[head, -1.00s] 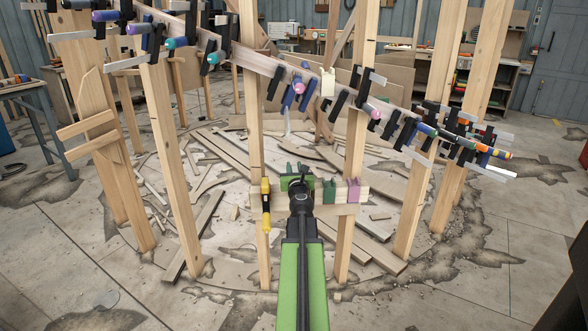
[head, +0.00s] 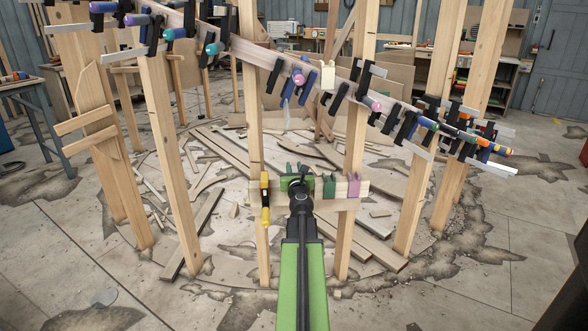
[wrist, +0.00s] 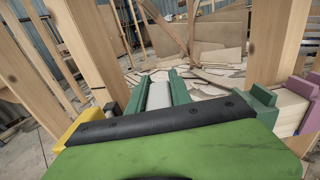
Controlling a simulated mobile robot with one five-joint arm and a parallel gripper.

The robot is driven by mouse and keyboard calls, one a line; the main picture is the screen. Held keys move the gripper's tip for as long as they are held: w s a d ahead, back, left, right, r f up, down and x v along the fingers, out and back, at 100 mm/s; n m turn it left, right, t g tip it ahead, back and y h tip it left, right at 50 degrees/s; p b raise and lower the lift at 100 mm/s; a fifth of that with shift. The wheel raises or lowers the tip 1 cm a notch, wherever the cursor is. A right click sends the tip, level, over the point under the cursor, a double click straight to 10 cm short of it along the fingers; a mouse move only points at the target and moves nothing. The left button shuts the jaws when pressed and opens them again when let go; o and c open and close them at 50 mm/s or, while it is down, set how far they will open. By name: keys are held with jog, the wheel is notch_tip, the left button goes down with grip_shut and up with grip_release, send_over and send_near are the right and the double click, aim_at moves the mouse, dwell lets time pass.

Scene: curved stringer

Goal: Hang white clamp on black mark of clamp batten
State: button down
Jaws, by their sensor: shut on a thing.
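My gripper (wrist: 157,92) has green fingers shut on a pale grey-white piece (wrist: 158,97), which looks like part of the white clamp. The rest of it is hidden. In the head view my gripper (head: 297,172) is at the clamp batten (head: 343,203), between the yellow clamp and the green clamp, and my arm covers what it holds. I cannot tell whether the held piece touches the batten. The black mark is not clearly visible.
On the batten hang a yellow clamp (head: 265,203) to the left, and a green clamp (head: 329,187) and a purple clamp (head: 354,187) to the right. Upright posts (head: 355,150) stand close by. The curved stringer (head: 255,57) above carries many clamps, including a cream one (head: 327,76).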

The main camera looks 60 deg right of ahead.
jog(key=shift+f, duration=0.3)
jog(key=shift+f+b, duration=0.15)
jog(key=shift+b, duration=0.15)
jog(key=shift+f+b, duration=0.4)
jog(key=shift+b, duration=0.05)
jog(key=c, duration=1.1)
grip_release()
